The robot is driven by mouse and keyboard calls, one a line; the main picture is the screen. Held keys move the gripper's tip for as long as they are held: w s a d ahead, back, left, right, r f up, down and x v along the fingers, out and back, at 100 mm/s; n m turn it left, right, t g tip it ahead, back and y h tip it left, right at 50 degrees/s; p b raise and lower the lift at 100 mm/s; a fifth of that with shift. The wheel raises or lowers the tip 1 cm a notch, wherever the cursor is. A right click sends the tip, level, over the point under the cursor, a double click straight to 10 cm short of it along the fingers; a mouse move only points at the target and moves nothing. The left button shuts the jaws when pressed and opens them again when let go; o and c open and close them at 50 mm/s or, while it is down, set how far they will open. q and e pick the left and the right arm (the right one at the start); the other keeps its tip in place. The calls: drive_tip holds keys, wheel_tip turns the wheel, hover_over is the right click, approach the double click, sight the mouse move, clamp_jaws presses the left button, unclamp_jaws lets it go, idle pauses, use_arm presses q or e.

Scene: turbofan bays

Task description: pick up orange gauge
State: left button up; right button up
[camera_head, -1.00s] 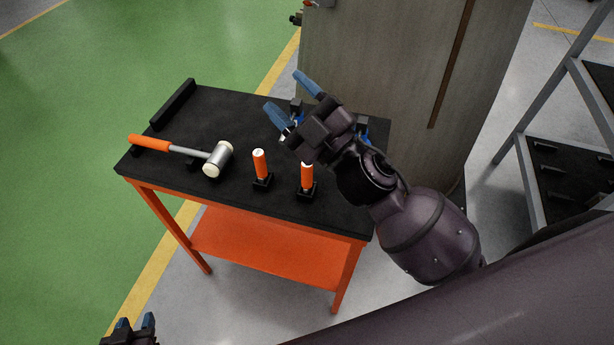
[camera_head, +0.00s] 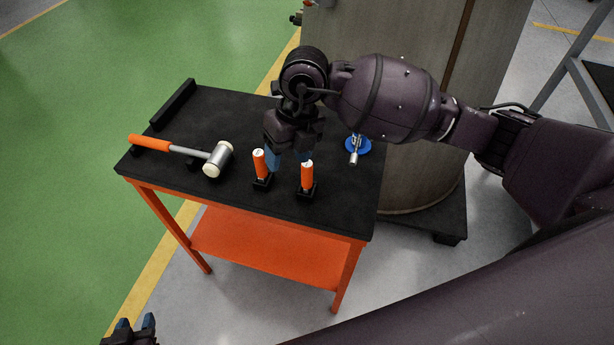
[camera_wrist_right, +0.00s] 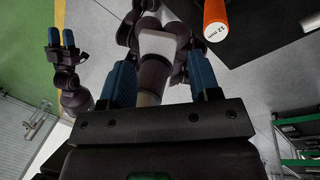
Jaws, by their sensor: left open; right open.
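Two orange gauges stand upright in small black holders on the cart top in the head view, a left one (camera_head: 259,164) and a right one (camera_head: 306,176). My right gripper (camera_head: 288,160) points down just behind them, open, its blue fingers close to both gauges. In the right wrist view my open right gripper (camera_wrist_right: 160,65) holds nothing between its fingers. An orange gauge (camera_wrist_right: 213,18) marked "12 mm" lies outside the right finger there; I cannot tell which of the two it is. My left gripper (camera_head: 135,323) is open and empty at the lower left, away from the cart.
A mallet (camera_head: 217,158) with an orange handle lies left of the gauges on the black cart top (camera_head: 230,110). A blue item with a metal stem (camera_head: 356,146) sits to the right. A large grey-brown cylinder (camera_head: 420,150) stands behind the cart.

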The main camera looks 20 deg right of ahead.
sight(307, 173)
drive_tip(key=d+h, duration=0.1)
drive_tip(key=w+d, duration=0.1)
drive_tip(key=w+d+h, duration=0.1)
drive_tip(key=shift+d+r+m+t+h, duration=0.25)
drive_tip(key=shift+d+m+t+h, duration=0.05)
drive_tip(key=shift+d, duration=0.05)
wheel_tip(307, 173, down, 5)
drive_tip(key=shift+f, duration=0.15)
drive_tip(key=shift+d+f, duration=0.2)
drive_tip(key=shift+f, duration=1.15)
drive_tip(key=shift+d+f, duration=0.15)
drive_tip(key=shift+f, duration=1.15)
clamp_jaws()
drive_tip(key=shift+r, duration=0.15)
